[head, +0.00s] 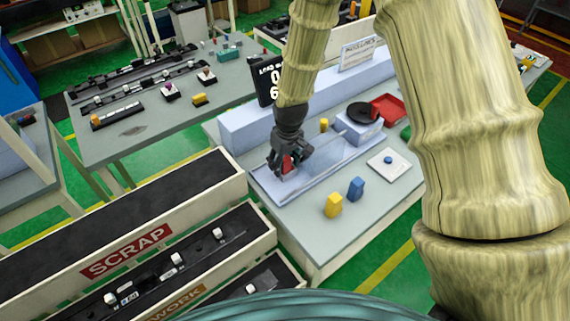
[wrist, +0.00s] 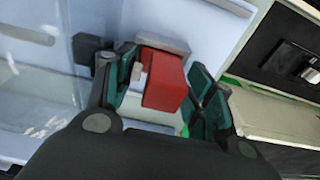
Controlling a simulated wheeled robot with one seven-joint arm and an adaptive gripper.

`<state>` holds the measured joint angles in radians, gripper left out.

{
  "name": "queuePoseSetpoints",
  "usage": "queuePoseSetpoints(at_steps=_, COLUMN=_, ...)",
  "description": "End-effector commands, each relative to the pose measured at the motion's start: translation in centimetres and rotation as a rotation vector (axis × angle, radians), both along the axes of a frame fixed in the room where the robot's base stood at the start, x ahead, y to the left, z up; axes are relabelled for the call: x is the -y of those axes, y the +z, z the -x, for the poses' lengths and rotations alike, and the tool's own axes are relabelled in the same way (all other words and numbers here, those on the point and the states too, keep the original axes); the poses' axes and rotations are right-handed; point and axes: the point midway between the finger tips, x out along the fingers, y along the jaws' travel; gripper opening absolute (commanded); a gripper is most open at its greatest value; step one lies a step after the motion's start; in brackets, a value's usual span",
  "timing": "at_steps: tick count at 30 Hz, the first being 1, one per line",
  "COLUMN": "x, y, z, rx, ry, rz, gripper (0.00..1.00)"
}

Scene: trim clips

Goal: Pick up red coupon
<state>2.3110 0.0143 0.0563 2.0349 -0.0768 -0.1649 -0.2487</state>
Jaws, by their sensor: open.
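The red coupon (wrist: 165,80) is a small red block, seen between the two open fingers of my gripper (wrist: 160,85) in the wrist view. A grey metal piece lies along its far side, and a small pale piece shows at its left. In the head view the red coupon (head: 288,163) is partly hidden behind my gripper (head: 284,165), which points down at the left end of the clear-walled fixture (head: 325,165). The fingers stand on either side of the coupon. I cannot tell whether they touch it.
A yellow block (head: 333,205) and a blue block (head: 356,188) stand on the grey table in front of the fixture. A white plate with a blue knob (head: 388,160), a black disc (head: 362,112) and a red tray (head: 389,108) are to the right. The scrap bin (head: 125,250) is at left.

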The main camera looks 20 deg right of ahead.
Motion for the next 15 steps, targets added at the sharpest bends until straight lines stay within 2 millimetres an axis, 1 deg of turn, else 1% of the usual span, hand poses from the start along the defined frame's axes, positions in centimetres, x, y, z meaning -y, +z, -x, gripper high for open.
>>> queuePoseSetpoints(at_steps=7, x=-0.02, y=0.00, z=-0.02, rx=0.001, ry=0.000, rz=0.000, gripper=0.54)
queuePoseSetpoints(at_steps=8, x=-0.02, y=-0.01, z=-0.03, rx=0.001, ry=0.000, rz=0.000, gripper=0.52)
queuePoseSetpoints(at_steps=12, x=-0.01, y=0.00, z=-0.03, rx=0.001, ry=0.000, rz=0.000, gripper=0.26)
queuePoseSetpoints(at_steps=14, x=0.00, y=0.01, z=-0.02, rx=0.002, ry=0.000, rz=-0.001, gripper=0.15)
queuePoseSetpoints(at_steps=15, x=0.01, y=0.02, z=-0.02, rx=0.002, ry=0.000, rz=-0.001, gripper=0.08)
